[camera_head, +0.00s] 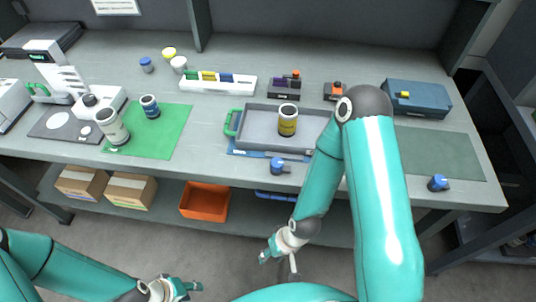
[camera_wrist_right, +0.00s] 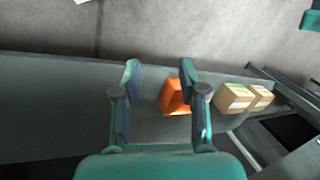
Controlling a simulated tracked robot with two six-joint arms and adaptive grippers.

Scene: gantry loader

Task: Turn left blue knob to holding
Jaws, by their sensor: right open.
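The left blue knob (camera_head: 279,166) sits on the table's front edge, just below the grey tray, in the head view. A second blue knob (camera_head: 438,183) is at the front edge further right. My right gripper (camera_head: 278,262) is below and in front of the table edge, apart from the left knob. In the right wrist view its fingers (camera_wrist_right: 159,78) are spread with nothing between them. My left gripper (camera_head: 188,289) is at the bottom of the head view, away from the table; its opening is unclear. Markings around the knobs are too small to read.
A grey tray (camera_head: 257,139) with a yellow-labelled jar (camera_head: 288,120) stands behind the left knob. An orange bin (camera_head: 205,201) and cardboard boxes (camera_head: 130,190) are on the lower shelf. A green mat (camera_head: 170,140) lies on the left. My right arm covers part of the table's right half.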

